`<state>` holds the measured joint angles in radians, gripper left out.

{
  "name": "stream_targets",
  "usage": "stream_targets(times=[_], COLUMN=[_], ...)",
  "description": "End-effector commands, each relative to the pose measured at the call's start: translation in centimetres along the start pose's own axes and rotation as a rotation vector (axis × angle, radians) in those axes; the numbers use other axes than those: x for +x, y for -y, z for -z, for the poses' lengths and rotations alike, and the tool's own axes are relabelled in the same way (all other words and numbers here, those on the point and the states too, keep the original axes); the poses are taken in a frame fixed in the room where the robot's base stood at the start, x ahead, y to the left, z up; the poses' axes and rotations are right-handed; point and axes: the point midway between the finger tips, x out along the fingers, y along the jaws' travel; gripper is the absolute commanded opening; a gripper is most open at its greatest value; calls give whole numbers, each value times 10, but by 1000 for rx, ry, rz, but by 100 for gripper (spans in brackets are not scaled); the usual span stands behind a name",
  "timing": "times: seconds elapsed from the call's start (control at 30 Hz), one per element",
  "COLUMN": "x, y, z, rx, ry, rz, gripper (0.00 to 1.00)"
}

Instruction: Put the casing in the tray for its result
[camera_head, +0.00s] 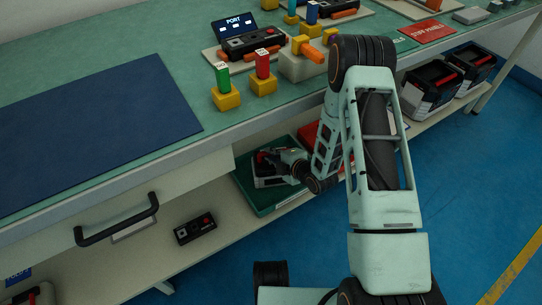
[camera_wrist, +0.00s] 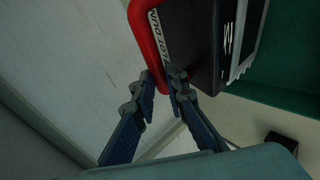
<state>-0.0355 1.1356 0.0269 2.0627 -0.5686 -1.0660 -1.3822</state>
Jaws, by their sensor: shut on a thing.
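The casing (camera_head: 268,181) is a dark and light box with a red handle, over or inside the green tray (camera_head: 270,207) on the lower shelf. I cannot tell if it touches the tray floor. My gripper (camera_head: 284,163) reaches in from the right and is shut on the casing's red handle. In the wrist view the fingers (camera_wrist: 163,88) close on the red handle beside a white label strip, partly readable as "LOT". The dark casing body (camera_wrist: 199,35) is there, with the green tray (camera_wrist: 280,85) at right. A red tray (camera_head: 308,133) lies behind, partly hidden by my arm.
The bench top above holds a tester with a "PORT" screen (camera_head: 238,25), yellow blocks with coloured pieces (camera_head: 226,99) and a blue mat (camera_head: 95,120). Similar dark boxes (camera_head: 432,85) stand at the shelf's right. A small dark device (camera_head: 195,229) lies left of the green tray.

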Motion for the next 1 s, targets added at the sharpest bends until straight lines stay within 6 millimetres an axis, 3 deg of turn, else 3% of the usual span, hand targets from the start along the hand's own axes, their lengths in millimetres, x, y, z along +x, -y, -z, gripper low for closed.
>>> stream_targets(times=[0.23,0.27,0.4,0.73,0.87,1.0], x=[1,1,0,-1,-19,-49], y=[-1,1,1,-2,-2,-4], z=[0,0,0,0,0,1], rx=[-1,0,0,0,1,2], ry=[-1,0,0,0,3,2], rz=[-4,0,0,0,3,2], gripper=[0,16,30,30,30,30])
